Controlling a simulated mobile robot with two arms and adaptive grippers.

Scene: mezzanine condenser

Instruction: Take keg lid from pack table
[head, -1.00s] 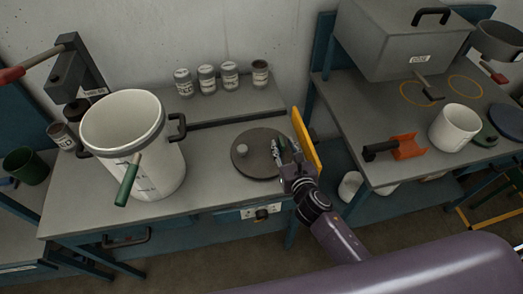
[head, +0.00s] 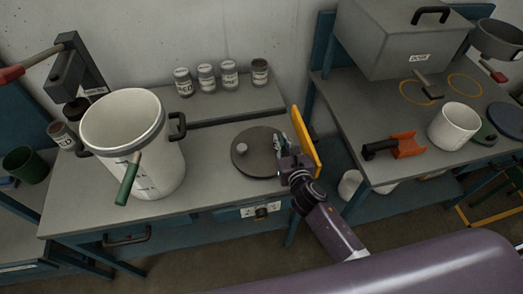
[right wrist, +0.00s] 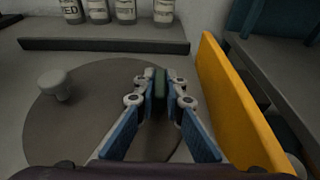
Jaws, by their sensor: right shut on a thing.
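The keg lid (head: 250,166) is a flat dark grey disc with a pale knob, lying on the pack table (head: 222,195) to the right of the white keg. It also shows in the right wrist view (right wrist: 75,125). My right gripper (head: 281,147) is over the lid's right part. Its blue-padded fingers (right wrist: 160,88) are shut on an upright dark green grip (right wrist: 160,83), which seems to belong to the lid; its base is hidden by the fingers. The lid looks flat on the table. My left gripper is not in view.
A yellow upright panel (head: 307,142) stands close to the right of my right gripper. The white keg (head: 155,170) with a green-handled tool (head: 128,180) stands left. Several labelled cans (head: 206,78) line the back shelf. A second table (head: 375,110) is at right.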

